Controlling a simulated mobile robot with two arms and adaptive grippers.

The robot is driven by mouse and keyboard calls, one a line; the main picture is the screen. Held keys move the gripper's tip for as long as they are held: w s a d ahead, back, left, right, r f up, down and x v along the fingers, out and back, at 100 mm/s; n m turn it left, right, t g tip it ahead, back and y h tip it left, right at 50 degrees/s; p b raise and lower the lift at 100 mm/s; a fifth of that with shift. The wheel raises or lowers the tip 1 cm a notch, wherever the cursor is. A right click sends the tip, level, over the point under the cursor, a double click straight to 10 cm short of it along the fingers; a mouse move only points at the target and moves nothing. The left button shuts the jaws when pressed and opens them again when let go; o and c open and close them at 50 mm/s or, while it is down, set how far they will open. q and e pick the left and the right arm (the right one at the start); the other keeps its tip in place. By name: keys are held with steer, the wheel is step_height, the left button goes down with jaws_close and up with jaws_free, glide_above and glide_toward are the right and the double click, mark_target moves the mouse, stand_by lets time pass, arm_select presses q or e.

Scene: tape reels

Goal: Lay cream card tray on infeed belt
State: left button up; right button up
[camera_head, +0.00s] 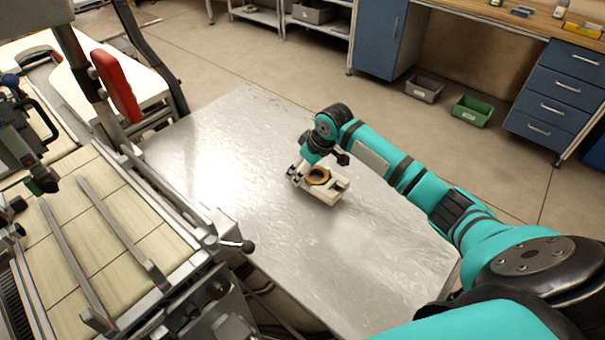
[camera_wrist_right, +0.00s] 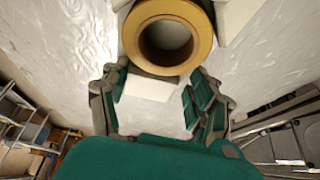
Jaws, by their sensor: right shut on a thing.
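The cream card tray (camera_head: 336,193) is over the steel table at mid-view, with a gold-brown tape reel (camera_head: 319,182) in it. In the right wrist view, the reel (camera_wrist_right: 165,69) shows as a ring above the tray's pale wall (camera_wrist_right: 148,88). My right gripper (camera_head: 298,172) is at the tray's left end, shut on it, with a finger on either side of the pale wall in the wrist view (camera_wrist_right: 158,98). I cannot tell whether the tray touches the table. The infeed belt (camera_head: 80,270), with pale slats, lies at the left. My left gripper is not in view.
The steel table (camera_head: 225,150) is otherwise bare. Two metal guide rails (camera_head: 122,235) run along the belt, and a black-knobbed lever (camera_head: 247,246) sticks out at its near edge. A red-backed part (camera_head: 117,88) stands behind. Blue cabinets (camera_head: 560,95) and floor bins are far off.

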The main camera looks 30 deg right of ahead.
steer(key=shift+w, duration=0.35)
steer(key=shift+f+p, duration=0.5)
steer(key=shift+f, duration=1.3)
steer(key=shift+s, duration=0.1)
steer(key=o, duration=1.3)
